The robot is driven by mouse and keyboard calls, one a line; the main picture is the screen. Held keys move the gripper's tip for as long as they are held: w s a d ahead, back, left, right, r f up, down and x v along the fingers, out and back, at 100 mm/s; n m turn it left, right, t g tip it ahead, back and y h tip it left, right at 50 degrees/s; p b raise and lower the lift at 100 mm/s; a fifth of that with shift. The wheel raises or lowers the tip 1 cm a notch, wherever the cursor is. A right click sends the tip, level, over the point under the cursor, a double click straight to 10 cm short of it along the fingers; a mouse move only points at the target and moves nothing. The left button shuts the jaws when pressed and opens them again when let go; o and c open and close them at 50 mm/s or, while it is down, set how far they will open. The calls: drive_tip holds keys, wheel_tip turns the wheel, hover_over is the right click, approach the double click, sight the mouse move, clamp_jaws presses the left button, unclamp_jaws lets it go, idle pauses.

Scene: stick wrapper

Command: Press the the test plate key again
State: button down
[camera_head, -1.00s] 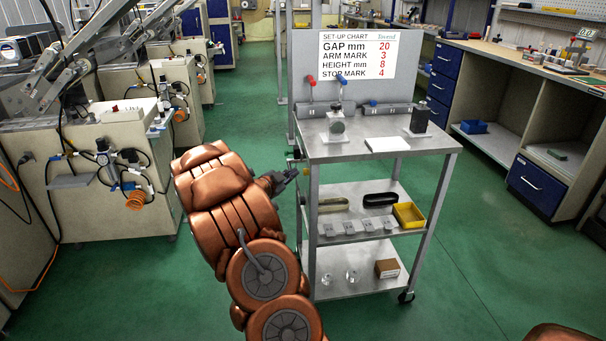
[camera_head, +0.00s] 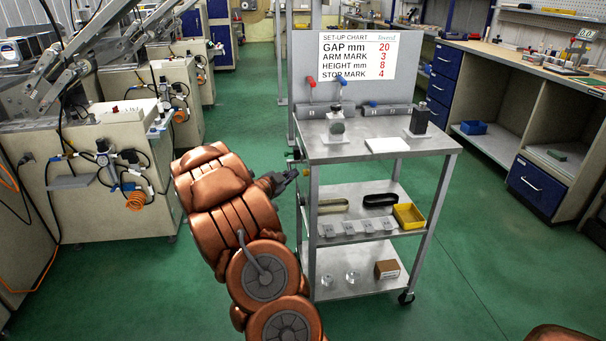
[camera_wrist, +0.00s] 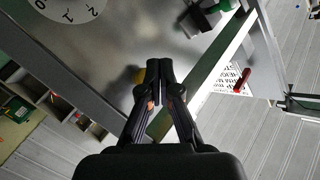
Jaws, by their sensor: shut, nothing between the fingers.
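My gripper (camera_head: 293,174) is shut and empty at the left edge of the steel cart (camera_head: 440,147), just below its top. In the wrist view my gripper (camera_wrist: 160,63) has its fingertips together, beside a small yellow round part (camera_wrist: 139,75) partly hidden behind the left finger. Contact between them cannot be told. Small dark fittings (camera_head: 296,154) sit on the cart's left edge, above the gripper. A grey metal device (camera_head: 337,130) and a dark block on a base (camera_head: 420,120) stand on the cart top, with a white plate (camera_head: 387,145) between them. I cannot make out which part is the test plate key.
A set-up chart (camera_head: 357,54) stands behind red (camera_head: 311,81) and blue (camera_head: 339,80) levers. The shelves hold belts, a yellow bin (camera_head: 408,216) and a box (camera_head: 387,269). A numbered dial (camera_wrist: 70,8) shows in the wrist view.

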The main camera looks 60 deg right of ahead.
drive_tip(key=shift+s+d+b, duration=0.35)
drive_tip(key=shift+s+d, duration=0.2)
drive_tip(key=shift+s, duration=0.15)
idle(1.2)
drive_tip(key=shift+w+a, duration=0.1)
drive_tip(key=shift+w+a+p, duration=0.45)
drive_tip(key=shift+w, duration=0.15)
drive_tip(key=shift+w+a, duration=0.1)
drive_tip(key=shift+w+a+p, duration=0.6)
drive_tip(key=shift+w+a, duration=0.15)
drive_tip(key=shift+w, duration=0.2)
drive_tip(key=shift+w+a+p, duration=0.55)
drive_tip(key=shift+w+a, duration=0.2)
drive_tip(key=shift+w, duration=0.15)
